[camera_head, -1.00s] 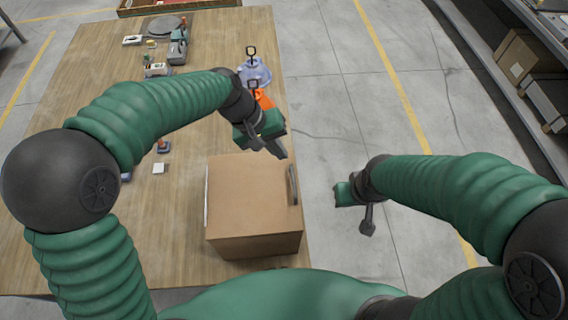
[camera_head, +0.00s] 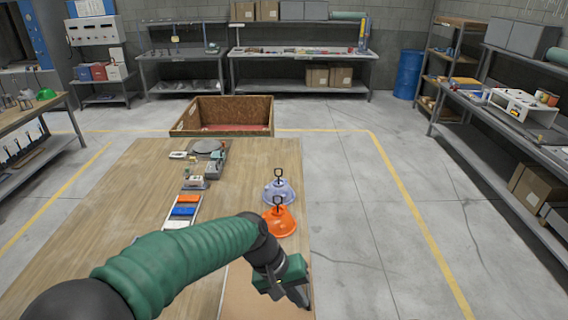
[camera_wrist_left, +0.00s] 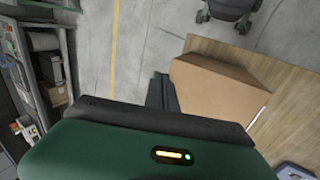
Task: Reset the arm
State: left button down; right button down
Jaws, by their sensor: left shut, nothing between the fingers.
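My left gripper (camera_head: 296,290) is shut and empty, over the right side of the cardboard box at the lower edge of the head view. In the left wrist view its dark fingers (camera_wrist_left: 162,92) show in front of the box (camera_wrist_left: 222,90), with a gap I cannot judge. An orange hood (camera_head: 279,219) and a pale purple hood (camera_head: 279,192), each with a black hook on top, stand on the table beyond the gripper. My right gripper is not in view.
The wooden table (camera_head: 120,220) carries a tray of blue and orange pieces (camera_head: 184,211) and small devices (camera_head: 217,163). A wooden crate (camera_head: 222,114) lies beyond it. Shelves (camera_head: 510,130) line the right. The floor (camera_head: 360,230) right of the table is clear.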

pick_arm(q)
jog(key=s+a+f+t+y+b, duration=0.1)
jog(key=s+a+f+y+b, duration=0.1)
jog(key=s+a+f+b, duration=0.4)
jog(key=s+a+f+t+y+b, duration=0.1)
jog(key=s+a+f+y+b, duration=0.2)
jog(key=a+f, duration=1)
jog(key=s+a+b, duration=0.3)
jog(key=a, duration=0.1)
jog(key=shift+s+f+t, duration=0.3)
jog(key=shift+f, duration=0.05)
